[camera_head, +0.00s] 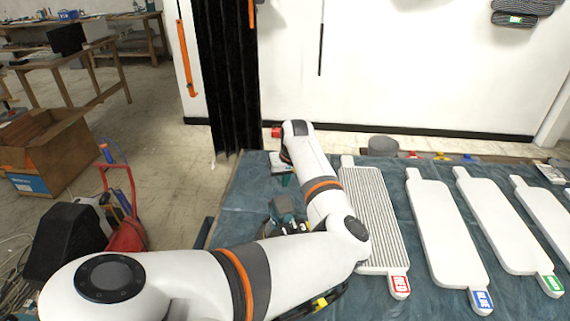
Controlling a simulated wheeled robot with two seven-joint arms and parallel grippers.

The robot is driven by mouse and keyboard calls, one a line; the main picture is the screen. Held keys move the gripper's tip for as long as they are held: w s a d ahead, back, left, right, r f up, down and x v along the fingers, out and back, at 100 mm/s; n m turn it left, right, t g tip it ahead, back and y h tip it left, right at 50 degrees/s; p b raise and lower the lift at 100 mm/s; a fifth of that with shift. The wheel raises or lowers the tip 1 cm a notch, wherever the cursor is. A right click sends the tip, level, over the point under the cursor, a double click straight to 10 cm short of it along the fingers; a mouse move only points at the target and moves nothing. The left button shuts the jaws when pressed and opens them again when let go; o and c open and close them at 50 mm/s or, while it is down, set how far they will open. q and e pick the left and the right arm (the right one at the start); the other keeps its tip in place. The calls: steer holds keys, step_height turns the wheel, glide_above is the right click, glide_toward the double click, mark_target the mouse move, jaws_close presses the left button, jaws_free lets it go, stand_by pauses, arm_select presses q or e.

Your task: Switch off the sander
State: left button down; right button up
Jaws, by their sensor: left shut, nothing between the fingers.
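A teal and dark power tool (284,209), which looks like the sander, rests on the blue-green cloth of the table (237,203). It is just left of my left forearm, which partly hides its right side. Its switch cannot be made out. My left arm comes in from the lower left, bends over the table and reaches to its far left part. My left gripper (286,157) is at the far end, pointing down, shut and empty, beyond the tool and apart from it in the picture. Its fingertips are mostly hidden by the wrist. My right gripper is not in view.
A ribbed white panel (372,210) lies right of my arm, with smooth white panels (448,235) farther right. A small red object (276,132) is near my wrist. A dark curtain (228,75) hangs behind. A cardboard box (45,150) and red hand truck (128,215) stand left.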

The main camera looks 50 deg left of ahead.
arm_select(q)
steer(key=w+d+r+b, duration=0.1)
steer(key=d+r, duration=0.2)
steer(key=r, duration=0.5)
steer(key=shift+w+d, duration=0.2)
steer(key=shift+d, duration=0.2)
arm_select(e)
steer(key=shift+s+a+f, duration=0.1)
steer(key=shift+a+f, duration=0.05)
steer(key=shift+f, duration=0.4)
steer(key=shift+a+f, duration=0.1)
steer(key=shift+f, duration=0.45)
